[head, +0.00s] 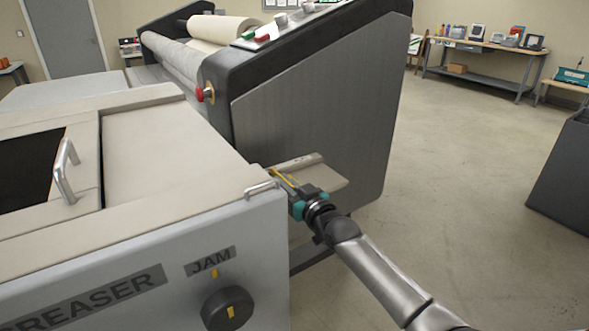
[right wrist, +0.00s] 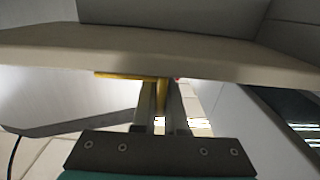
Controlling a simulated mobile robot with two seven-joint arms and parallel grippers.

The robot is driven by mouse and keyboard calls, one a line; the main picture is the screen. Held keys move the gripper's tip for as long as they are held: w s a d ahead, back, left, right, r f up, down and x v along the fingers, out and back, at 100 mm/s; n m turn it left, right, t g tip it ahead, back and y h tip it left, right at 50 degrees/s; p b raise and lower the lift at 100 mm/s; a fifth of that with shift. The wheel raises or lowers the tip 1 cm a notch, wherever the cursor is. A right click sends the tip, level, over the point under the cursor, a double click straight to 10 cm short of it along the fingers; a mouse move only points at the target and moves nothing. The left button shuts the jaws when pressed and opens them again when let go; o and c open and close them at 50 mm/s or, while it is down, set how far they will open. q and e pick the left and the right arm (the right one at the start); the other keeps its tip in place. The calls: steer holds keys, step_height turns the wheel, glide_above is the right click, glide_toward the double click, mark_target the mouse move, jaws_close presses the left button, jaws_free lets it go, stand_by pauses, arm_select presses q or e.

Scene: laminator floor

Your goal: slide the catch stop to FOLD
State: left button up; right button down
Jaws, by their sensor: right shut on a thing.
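The catch stop shows as a thin yellow strip (head: 284,179) at the beige side shelf (head: 327,177) of the creaser. In the right wrist view the yellow piece (right wrist: 130,75) runs along the underside of the beige edge, with a tab hanging down between my fingers. My right gripper (head: 294,190), teal and black, is shut on this tab; its fingertips also show in the right wrist view (right wrist: 161,100). No FOLD mark can be read in either view. The gripper hides part of the shelf. My left gripper is not in view.
The creaser (head: 140,270) fills the lower left, with a black JAM knob (head: 228,308) and a metal handle (head: 66,170) on its lid. The grey laminator (head: 320,110) stands just behind the shelf.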

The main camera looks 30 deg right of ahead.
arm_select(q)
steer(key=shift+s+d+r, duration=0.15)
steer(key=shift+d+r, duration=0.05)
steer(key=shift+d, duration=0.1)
arm_select(e)
steer(key=shift+a+f, duration=0.1)
steer(key=shift+a, duration=0.15)
steer(key=c, duration=1)
jaws_free()
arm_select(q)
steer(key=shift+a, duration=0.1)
arm_select(e)
steer(key=shift+o, duration=0.2)
steer(key=shift+s, duration=0.1)
arm_select(q)
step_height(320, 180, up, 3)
steer(key=p, duration=0.3)
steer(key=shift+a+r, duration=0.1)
arm_select(e)
steer(key=s+d, duration=0.1)
steer(key=s, duration=1.4)
